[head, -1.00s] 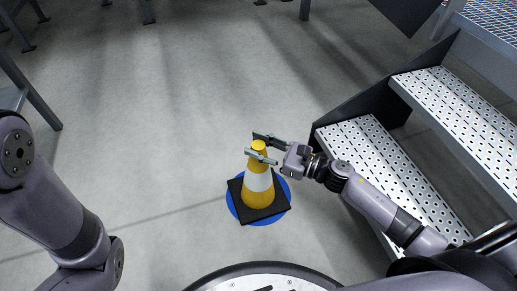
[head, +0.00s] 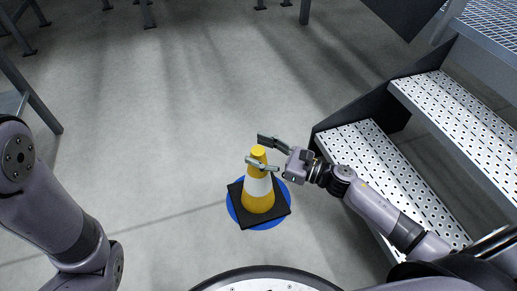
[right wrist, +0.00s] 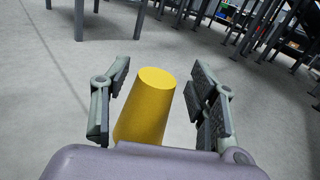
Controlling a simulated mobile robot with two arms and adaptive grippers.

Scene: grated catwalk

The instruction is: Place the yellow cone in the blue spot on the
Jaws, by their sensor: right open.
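The yellow cone (head: 257,200) with a white band and a black square base stands upright on the blue spot (head: 232,212) on the floor in the head view. The base covers most of the spot, and blue shows around its edges. My right gripper (head: 262,152) is open, with its fingers on either side of the cone's top. In the right wrist view the yellow cone top (right wrist: 150,105) sits between the two spread fingers (right wrist: 160,100), with a gap on the right side. My left gripper is out of view; only my left arm shows at the left.
Perforated metal steps (head: 365,165) rise on the right, close to my right arm. Metal legs stand at the back and left. The grey floor (head: 170,110) around the cone is clear.

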